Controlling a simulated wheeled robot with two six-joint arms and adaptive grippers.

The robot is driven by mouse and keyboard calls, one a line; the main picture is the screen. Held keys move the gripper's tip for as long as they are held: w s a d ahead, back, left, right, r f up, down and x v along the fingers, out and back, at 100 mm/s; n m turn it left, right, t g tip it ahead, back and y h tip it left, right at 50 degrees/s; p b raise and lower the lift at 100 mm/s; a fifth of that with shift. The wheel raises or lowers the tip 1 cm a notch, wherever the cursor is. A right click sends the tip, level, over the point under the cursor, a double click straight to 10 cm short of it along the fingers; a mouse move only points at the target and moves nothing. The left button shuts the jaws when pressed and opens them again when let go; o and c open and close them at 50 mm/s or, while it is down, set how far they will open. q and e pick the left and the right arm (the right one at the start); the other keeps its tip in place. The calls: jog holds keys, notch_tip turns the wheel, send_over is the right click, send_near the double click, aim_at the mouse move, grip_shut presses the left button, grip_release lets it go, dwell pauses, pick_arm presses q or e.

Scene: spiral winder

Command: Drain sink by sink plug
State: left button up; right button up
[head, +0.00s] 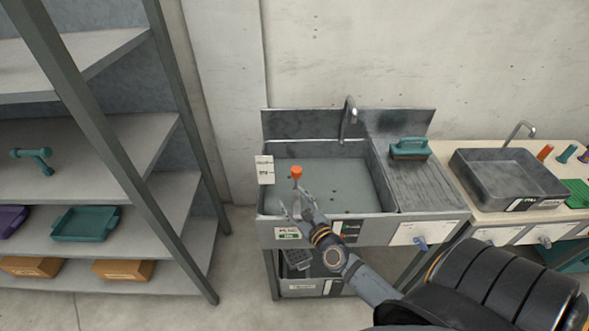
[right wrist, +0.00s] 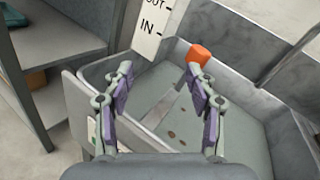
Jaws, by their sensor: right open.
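The sink plug (head: 297,171) has an orange knob on a grey stem and stands upright in the left part of the metal sink (head: 390,185). The basin shows a grey-green surface (head: 345,185) with dark specks. In the right wrist view the orange knob (right wrist: 200,54) is beyond the right fingertip, and its stem runs down between the fingers. My right gripper (head: 292,197) is open and empty at the sink's front-left rim, short of the knob. Its two fingers also show spread in the right wrist view (right wrist: 160,72). My left gripper is out of view.
A white IN/OUT label (head: 265,170) stands at the sink's left edge. A faucet (head: 348,112) rises behind the basin. A teal brush (head: 409,149) lies on the drainboard. A second sink (head: 510,175) is at right; a shelf rack (head: 110,185) is at left.

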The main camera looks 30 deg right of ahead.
aim_at(298, 175)
jog(key=w+d+m+h, duration=0.1)
jog(key=w+d+m, duration=0.1)
jog(key=w, duration=0.1)
jog(key=w+d+m+h, duration=0.1)
jog(key=w+d+m, duration=0.1)
jog(key=w+d, duration=0.1)
jog(key=w+d+m+h, duration=0.1)
jog(key=w+d+m, duration=0.1)
jog(key=w, duration=0.2)
jog(key=shift+d+r+p, duration=0.1)
jog(key=shift+d+p, duration=0.05)
jog(key=shift+p, duration=0.15)
grip_shut()
